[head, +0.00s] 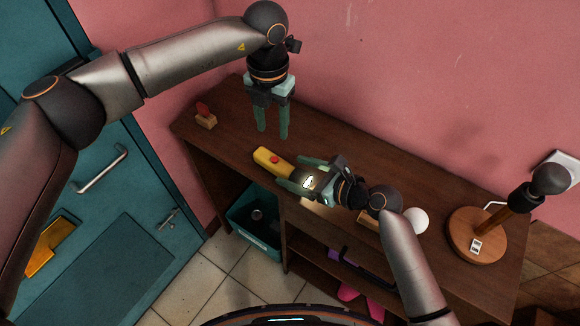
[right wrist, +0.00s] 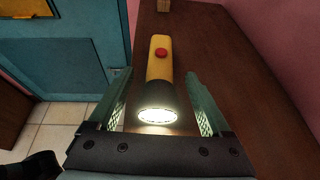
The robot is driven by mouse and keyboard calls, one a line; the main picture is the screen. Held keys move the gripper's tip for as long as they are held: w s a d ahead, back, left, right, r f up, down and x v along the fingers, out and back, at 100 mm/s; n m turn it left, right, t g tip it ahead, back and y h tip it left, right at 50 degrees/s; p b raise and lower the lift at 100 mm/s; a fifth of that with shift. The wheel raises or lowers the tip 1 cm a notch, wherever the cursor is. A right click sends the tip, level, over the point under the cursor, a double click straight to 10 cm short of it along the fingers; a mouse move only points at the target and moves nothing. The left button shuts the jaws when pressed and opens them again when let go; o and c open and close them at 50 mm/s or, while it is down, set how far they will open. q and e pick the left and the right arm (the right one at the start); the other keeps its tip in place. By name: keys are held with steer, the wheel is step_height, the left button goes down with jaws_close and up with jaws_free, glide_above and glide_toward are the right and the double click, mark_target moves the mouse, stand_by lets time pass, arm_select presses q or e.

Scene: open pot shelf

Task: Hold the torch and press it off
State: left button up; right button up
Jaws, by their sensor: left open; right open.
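The torch (head: 269,158) is yellow with a dark head and a red button, and it lies on top of the brown wooden shelf. In the right wrist view the torch (right wrist: 160,68) shows its lit lens toward me and its red button facing up. My right gripper (head: 284,173) is open, with its green fingers on either side of the torch's head end; in the wrist view the fingers (right wrist: 158,95) stand apart from it with gaps. My left gripper (head: 273,134) is open and empty, pointing down above the shelf top behind the torch.
A small wooden block with a red top (head: 205,117) stands at the shelf's left end. A white ball (head: 416,220) and a round wooden base with a post (head: 477,235) are at the right. A teal bin (head: 254,222) sits below. The pink wall is behind.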

steer(key=shift+x, duration=1.05)
steer(key=shift+c, duration=0.3)
jaws_close()
arm_select(q)
jaws_close()
stand_by(0.6)
stand_by(0.8)
